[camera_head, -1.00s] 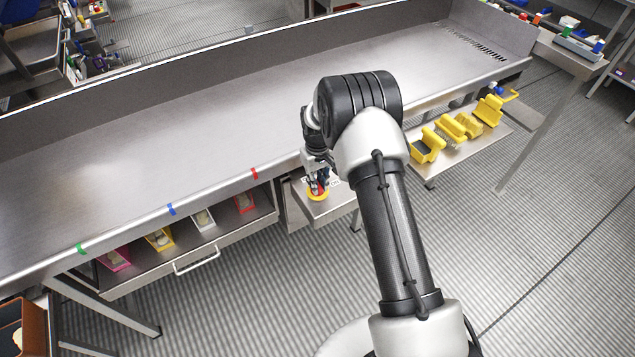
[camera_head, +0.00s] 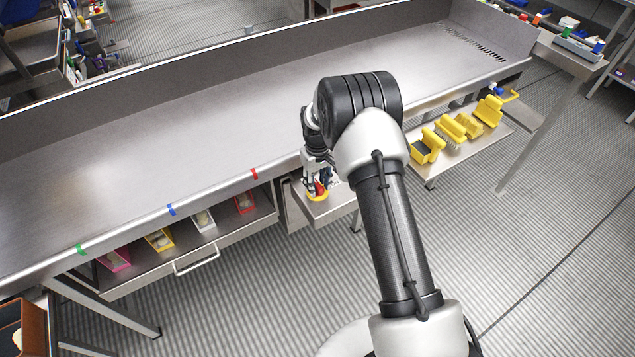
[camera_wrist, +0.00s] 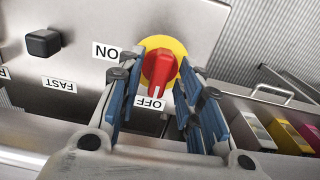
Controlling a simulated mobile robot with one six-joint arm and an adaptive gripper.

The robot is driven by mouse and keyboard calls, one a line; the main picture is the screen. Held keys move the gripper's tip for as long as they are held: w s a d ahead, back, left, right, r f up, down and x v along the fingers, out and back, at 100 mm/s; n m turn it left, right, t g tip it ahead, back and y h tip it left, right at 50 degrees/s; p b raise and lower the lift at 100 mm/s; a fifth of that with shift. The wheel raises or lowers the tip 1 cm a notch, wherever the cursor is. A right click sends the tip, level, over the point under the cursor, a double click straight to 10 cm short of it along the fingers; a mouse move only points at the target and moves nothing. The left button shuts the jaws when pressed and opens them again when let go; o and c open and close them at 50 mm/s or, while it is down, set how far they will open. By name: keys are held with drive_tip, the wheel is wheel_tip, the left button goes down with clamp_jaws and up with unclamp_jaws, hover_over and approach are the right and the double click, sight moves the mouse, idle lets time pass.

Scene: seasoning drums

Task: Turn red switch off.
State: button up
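The red switch (camera_wrist: 160,68) sits on a yellow round plate (camera_wrist: 178,47) on a grey metal panel. In the wrist view its handle points down toward the OFF label (camera_wrist: 150,103); the ON label (camera_wrist: 106,51) is to its left. Both labels appear upside down. My gripper (camera_wrist: 157,88) is open, its blue-padded fingers apart on either side of the handle. I see gaps beside the handle, but cannot tell how deep the fingertips reach. In the head view my gripper (camera_head: 319,178) is at the switch, partly hiding the yellow plate (camera_head: 318,196).
A black square knob (camera_wrist: 42,43) with a FAST label (camera_wrist: 59,85) is on the same panel, to the left in the wrist view. The metal table (camera_head: 200,140) is bare. Under it are several coloured bins (camera_head: 159,240) and a shelf with yellow holders (camera_head: 455,128).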

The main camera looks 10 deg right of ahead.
wheel_tip(320, 180, up, 12)
idle(0.7)
idle(0.4)
wheel_tip(320, 180, up, 14)
drive_tip(key=m+t, duration=0.1)
hover_over(318, 184)
drive_tip(key=s, duration=0.7)
drive_tip(key=s+r+m+t, duration=0.1)
drive_tip(key=s+r, duration=0.7)
drive_tip(key=s, duration=0.1)
drive_tip(key=s+m+t, duration=0.1)
drive_tip(key=s+t, duration=0.1)
drive_tip(key=s, duration=1.8)
drive_tip(key=shift+s+r+m+t, duration=0.3)
drive_tip(key=shift+r+m, duration=0.1)
drive_tip(key=shift+r, duration=0.05)
